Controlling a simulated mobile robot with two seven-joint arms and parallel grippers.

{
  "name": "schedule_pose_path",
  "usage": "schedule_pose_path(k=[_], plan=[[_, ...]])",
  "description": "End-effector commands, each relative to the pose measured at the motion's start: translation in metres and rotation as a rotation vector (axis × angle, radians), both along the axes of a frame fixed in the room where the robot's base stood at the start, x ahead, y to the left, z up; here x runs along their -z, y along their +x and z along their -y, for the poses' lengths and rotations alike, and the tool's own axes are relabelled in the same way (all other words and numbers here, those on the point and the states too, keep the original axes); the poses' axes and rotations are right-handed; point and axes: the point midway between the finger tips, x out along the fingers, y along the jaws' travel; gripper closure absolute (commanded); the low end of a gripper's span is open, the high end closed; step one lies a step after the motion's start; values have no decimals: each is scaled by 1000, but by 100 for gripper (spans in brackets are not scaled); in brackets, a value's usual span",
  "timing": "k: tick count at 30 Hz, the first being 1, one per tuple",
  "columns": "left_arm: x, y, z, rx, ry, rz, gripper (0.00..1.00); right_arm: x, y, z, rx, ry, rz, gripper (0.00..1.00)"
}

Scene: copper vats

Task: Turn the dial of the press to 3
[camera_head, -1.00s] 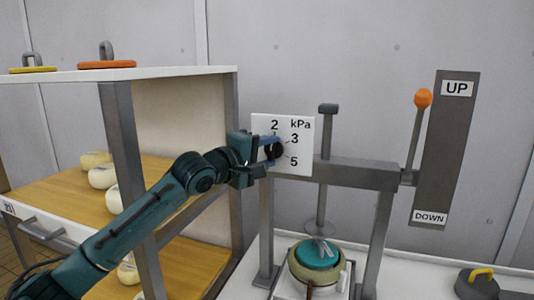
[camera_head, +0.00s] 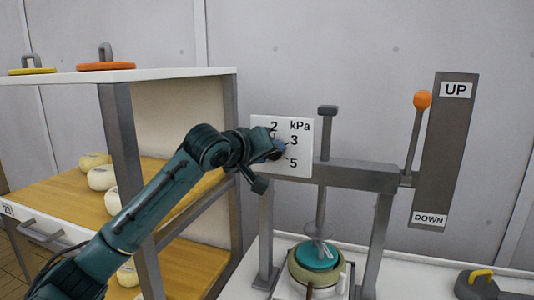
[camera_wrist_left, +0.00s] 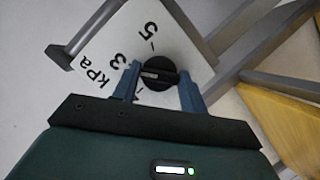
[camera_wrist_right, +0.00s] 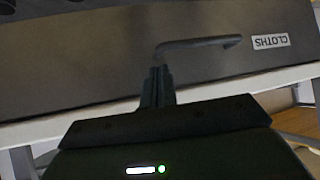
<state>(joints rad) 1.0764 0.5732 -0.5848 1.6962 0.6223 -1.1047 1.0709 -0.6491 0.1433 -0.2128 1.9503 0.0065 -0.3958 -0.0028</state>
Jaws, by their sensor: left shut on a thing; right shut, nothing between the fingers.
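The press (camera_head: 350,173) has a white dial plate (camera_head: 300,165) marked kPa, 2, 3 and 5. My left gripper (camera_head: 277,151) is at the plate, its fingers shut on the black dial (camera_wrist_left: 158,73). In the left wrist view the fingers (camera_wrist_left: 157,78) grip the dial from two sides. The dial's pale pointer mark lies toward the left finger, roughly on the 3 side; that finger hides some plate markings, so I cannot tell its exact alignment. My right gripper (camera_wrist_right: 157,88) is shut and empty, outside the head view.
The orange-knobbed lever (camera_head: 422,100) stands near UP. A teal-topped round mould (camera_head: 317,254) sits under the press. A shelf with pale cheeses (camera_head: 102,178) is at left. In the right wrist view a handle (camera_wrist_right: 200,44) on a drawer labelled CLOTHS is just beyond the fingers.

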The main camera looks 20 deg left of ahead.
Motion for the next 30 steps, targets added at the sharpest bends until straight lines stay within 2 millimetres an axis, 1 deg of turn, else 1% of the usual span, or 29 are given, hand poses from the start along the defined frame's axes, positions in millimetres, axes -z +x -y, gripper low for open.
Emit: schedule_pose_path(k=[4, 9, 23, 24, 30], plan=[[1, 0, 1, 0, 57, 0, 80, 0, 0, 0, 0, 0, 0, 100], [1, 0, 1, 0, 88, 1, 80, 0, 0, 0, 0, 0, 0, 100], [1, 0, 1, 1, 98, 1, 80, 0, 0, 0, 0, 0, -1, 100], [1, 0, 1, 1, 98, 1, 54, 0, 0, 0, 0, 0, -1, 100], [1, 0, 1, 1, 96, 2, 38, 0, 0, 0, 0, 0, -1, 100]])
